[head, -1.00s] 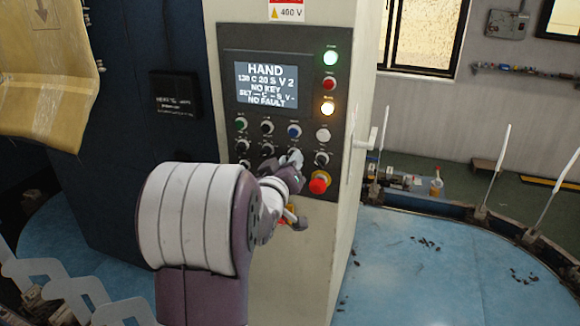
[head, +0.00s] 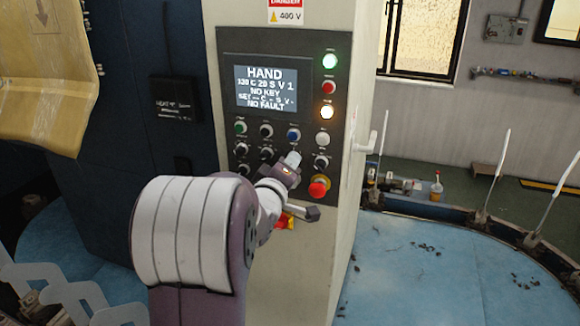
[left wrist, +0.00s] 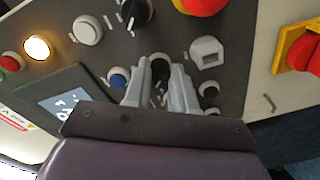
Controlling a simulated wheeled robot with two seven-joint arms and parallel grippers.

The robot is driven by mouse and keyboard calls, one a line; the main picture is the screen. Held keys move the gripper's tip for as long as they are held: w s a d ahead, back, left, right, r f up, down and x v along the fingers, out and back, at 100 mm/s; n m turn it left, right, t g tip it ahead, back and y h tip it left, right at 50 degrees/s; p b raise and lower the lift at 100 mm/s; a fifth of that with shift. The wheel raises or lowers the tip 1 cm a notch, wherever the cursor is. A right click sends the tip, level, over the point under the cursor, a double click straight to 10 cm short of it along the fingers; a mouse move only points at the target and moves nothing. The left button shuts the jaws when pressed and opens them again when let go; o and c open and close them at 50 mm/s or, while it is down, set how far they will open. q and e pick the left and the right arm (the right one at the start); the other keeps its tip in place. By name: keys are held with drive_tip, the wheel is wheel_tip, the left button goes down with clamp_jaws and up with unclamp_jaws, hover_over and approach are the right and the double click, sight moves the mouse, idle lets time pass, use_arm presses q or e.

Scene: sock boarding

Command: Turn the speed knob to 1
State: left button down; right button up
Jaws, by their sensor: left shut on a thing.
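My left gripper (head: 291,160) is at the second row of controls, just below the blue button (head: 293,134). In the left wrist view, its two grey fingers (left wrist: 160,85) are closed around a dark knob (left wrist: 160,68), which I take to be the speed knob. The fingers partly hide the knob, and its pointer is not clear. My right gripper is not in view.
A red emergency button (head: 319,187) sits right of and below my gripper. Another black knob (head: 321,162) is close on its right, and more knobs are on its left. A grey handle (head: 372,140) sticks out from the cabinet's right side. A yellow sheet hangs at the upper left.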

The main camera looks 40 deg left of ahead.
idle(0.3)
use_arm(q)
drive_tip(key=c, duration=1.1)
unclamp_jaws()
drive_tip(key=shift+o, duration=0.8)
drive_tip(key=shift+s, duration=0.15)
drive_tip(key=shift+s+a, duration=0.1)
drive_tip(key=shift+s, duration=0.05)
drive_tip(key=b+v, duration=0.7)
drive_tip(key=v, duration=0.5)
drive_tip(key=shift+s, duration=0.25)
